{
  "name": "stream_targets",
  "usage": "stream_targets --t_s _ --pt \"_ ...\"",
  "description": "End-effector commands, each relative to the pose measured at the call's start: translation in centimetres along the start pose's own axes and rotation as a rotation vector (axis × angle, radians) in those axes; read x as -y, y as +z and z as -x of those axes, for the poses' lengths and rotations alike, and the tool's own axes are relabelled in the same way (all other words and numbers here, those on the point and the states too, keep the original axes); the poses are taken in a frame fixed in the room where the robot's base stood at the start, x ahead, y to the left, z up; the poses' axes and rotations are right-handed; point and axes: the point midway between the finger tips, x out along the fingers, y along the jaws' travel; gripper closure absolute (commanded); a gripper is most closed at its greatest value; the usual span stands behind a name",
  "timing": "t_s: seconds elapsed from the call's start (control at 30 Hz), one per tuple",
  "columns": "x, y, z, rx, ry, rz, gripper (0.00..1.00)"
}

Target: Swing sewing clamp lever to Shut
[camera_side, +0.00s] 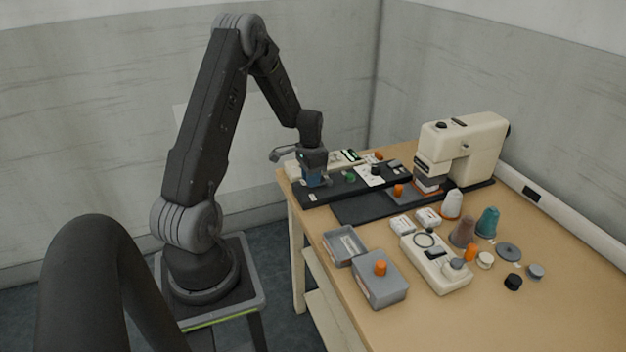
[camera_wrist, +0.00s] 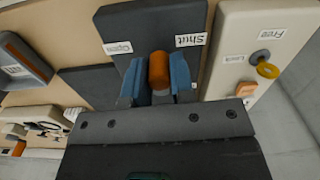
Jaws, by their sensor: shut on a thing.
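The sewing clamp shows in the wrist view as a dark grey plate (camera_wrist: 150,22) with a white Open label (camera_wrist: 118,48) on the left and a white Shut label (camera_wrist: 190,39) on the right. Its lever has an orange cylindrical handle (camera_wrist: 159,70) standing between the two labels, slightly nearer Shut. My gripper (camera_wrist: 159,82) has its blue fingers on both sides of the orange handle and is shut on it. In the side view my gripper (camera_side: 315,178) is low over the dark strip at the table's far left end, and the lever is hidden there.
A pale panel (camera_wrist: 232,60) with a yellow knob and orange block lies right of the clamp in the wrist view. In the side view a cream sewing machine (camera_side: 463,150), grey boxes (camera_side: 378,284) and thread cones (camera_side: 487,222) stand on the table. The table's right front is clear.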

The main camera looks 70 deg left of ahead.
Motion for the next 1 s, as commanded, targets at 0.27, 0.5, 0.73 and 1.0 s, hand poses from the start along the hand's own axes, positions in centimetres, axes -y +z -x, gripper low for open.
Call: stream_targets --t_s 0.27,0.5,0.73,1.0 --pt "1.3 -0.4 0.0 -0.003 -0.002 -0.228 1.00" --pt "1.9 -0.7 0.1 -0.004 -0.002 -0.363 1.00" --pt "2.2 -0.9 0.1 -0.004 -0.002 -0.426 1.00" --pt "2.3 -1.0 0.1 -0.005 -0.003 -0.443 1.00"
